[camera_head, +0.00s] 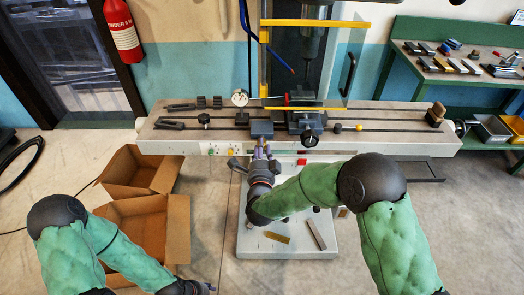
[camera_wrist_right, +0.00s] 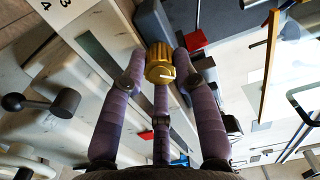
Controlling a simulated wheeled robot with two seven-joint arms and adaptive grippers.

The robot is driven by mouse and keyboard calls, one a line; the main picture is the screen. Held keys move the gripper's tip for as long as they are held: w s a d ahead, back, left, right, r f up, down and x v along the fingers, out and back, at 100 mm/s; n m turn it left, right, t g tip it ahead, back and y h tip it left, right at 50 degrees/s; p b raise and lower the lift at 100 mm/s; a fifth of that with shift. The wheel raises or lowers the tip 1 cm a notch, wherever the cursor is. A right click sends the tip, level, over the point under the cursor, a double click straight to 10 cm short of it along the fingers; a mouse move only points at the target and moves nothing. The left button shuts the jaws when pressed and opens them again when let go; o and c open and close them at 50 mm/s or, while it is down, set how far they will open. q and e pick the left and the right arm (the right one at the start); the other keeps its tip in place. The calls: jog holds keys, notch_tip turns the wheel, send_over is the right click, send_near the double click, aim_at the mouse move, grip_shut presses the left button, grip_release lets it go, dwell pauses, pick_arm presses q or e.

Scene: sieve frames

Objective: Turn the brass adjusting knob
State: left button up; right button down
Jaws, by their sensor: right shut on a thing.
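The brass adjusting knob (camera_wrist_right: 160,64) is a ribbed golden cylinder with a pale line on its face, seen in the right wrist view. The three purple fingers of my right gripper (camera_wrist_right: 160,82) are closed around it from both sides and from below. In the head view my right gripper (camera_head: 262,152) reaches the front of the milling machine table (camera_head: 400,140), just below a dark grey block; the knob is hidden there. My left gripper (camera_head: 197,288) shows only in part at the bottom edge, far from the machine, and its fingers are not clear.
Two open cardboard boxes (camera_head: 168,200) stand on the floor at left. A dial gauge (camera_head: 240,98) and small dark parts lie on the machine table. A clear guard with yellow bars (camera_head: 315,23) hangs above it. A green workbench (camera_head: 450,75) with tools is at right.

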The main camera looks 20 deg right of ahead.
jog(key=shift+a+n, duration=0.1)
jog(key=shift+n, duration=3.7)
jog(key=c, duration=0.9)
grip_release()
jog(key=shift+f, duration=0.1)
jog(key=shift+c, duration=0.2)
jog(key=v, duration=1.2)
